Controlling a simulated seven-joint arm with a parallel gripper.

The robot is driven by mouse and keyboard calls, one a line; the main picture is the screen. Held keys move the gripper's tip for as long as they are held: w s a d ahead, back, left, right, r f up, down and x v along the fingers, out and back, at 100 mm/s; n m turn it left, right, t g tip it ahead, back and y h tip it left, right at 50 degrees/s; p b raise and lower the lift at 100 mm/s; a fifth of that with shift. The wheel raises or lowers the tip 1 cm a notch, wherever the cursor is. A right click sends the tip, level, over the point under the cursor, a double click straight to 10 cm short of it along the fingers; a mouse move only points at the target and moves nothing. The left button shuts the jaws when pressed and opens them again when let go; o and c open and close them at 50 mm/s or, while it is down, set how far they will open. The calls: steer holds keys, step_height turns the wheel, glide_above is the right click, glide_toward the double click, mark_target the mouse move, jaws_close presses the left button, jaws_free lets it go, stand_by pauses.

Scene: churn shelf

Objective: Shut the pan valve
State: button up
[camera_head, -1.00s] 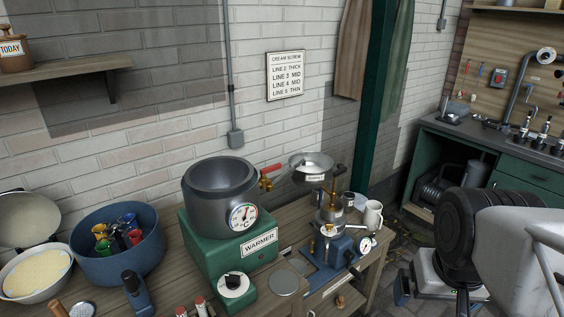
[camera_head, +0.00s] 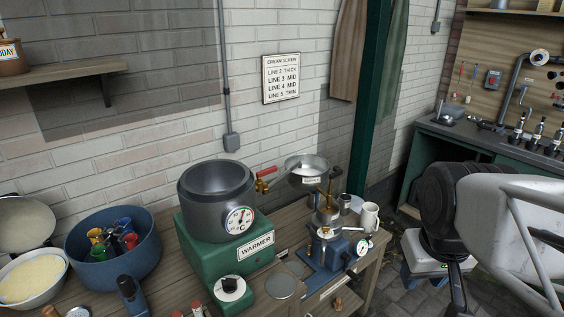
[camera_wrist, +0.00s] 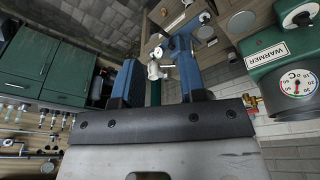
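The pan valve is a brass fitting with a red lever (camera_head: 267,171) on the right side of the grey warmer pan (camera_head: 215,205), and the lever points out toward the shallow metal bowl (camera_head: 306,176). The valve's brass and red parts (camera_wrist: 252,103) also show at the right in the wrist view, beside the green warmer (camera_wrist: 272,58). My gripper (camera_wrist: 158,78) is open and empty, its two blue fingers well apart. It is off to the left of the valve in that view, not touching it. The fingers cannot be made out in the head view.
A blue cream separator (camera_head: 325,262) stands right of the warmer (camera_head: 250,260), with a white mug (camera_head: 370,217) beside it. A blue tub (camera_head: 112,255) of coloured items stands left. A wall sign (camera_head: 281,80) hangs above.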

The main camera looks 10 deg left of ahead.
steer(key=w+a+r+n, duration=0.2)
steer(key=w+a+n, duration=0.1)
steer(key=w, duration=0.3)
steer(key=w+a+r+n, duration=0.2)
steer(key=w+r+n, duration=0.15)
steer(key=w, duration=0.25)
steer(key=n+g, duration=0.2)
steer(key=n, duration=1.7)
glide_above(271, 168)
steer(key=shift+d+f, duration=0.1)
steer(key=shift+f, duration=0.75)
steer(key=shift+w, duration=0.1)
steer(key=shift+f, duration=0.15)
steer(key=shift+f, duration=3.85)
